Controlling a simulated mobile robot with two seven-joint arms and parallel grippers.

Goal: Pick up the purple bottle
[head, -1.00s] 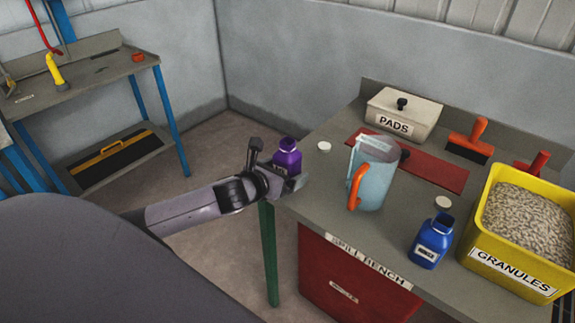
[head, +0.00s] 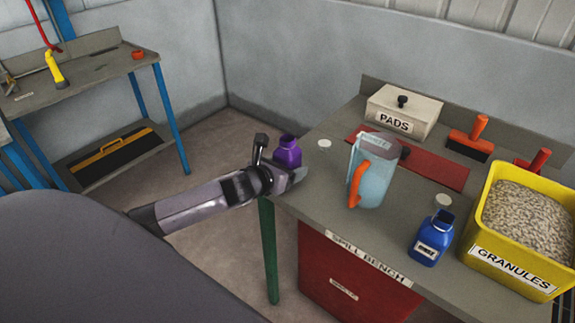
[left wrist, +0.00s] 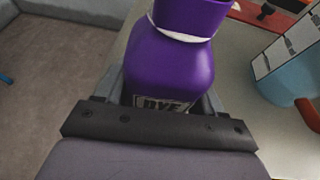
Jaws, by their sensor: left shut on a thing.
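The purple bottle (head: 287,151) stands upright at the left end of the spill bench (head: 318,210). In the left wrist view the purple bottle (left wrist: 170,70) fills the middle, with a label reading DYE partly hidden by my gripper. My left gripper (head: 280,172) is shut on it, one finger on each side of its body in the left wrist view (left wrist: 168,95). I cannot tell whether the bottle's base touches the bench. My right gripper is not in view.
A light blue jug (head: 374,175) with an orange handle stands right of the bottle. A white cap (head: 324,143) lies behind. A blue bottle (head: 432,238), a yellow granules tub (head: 515,262) and a pads box (head: 402,112) stand farther right.

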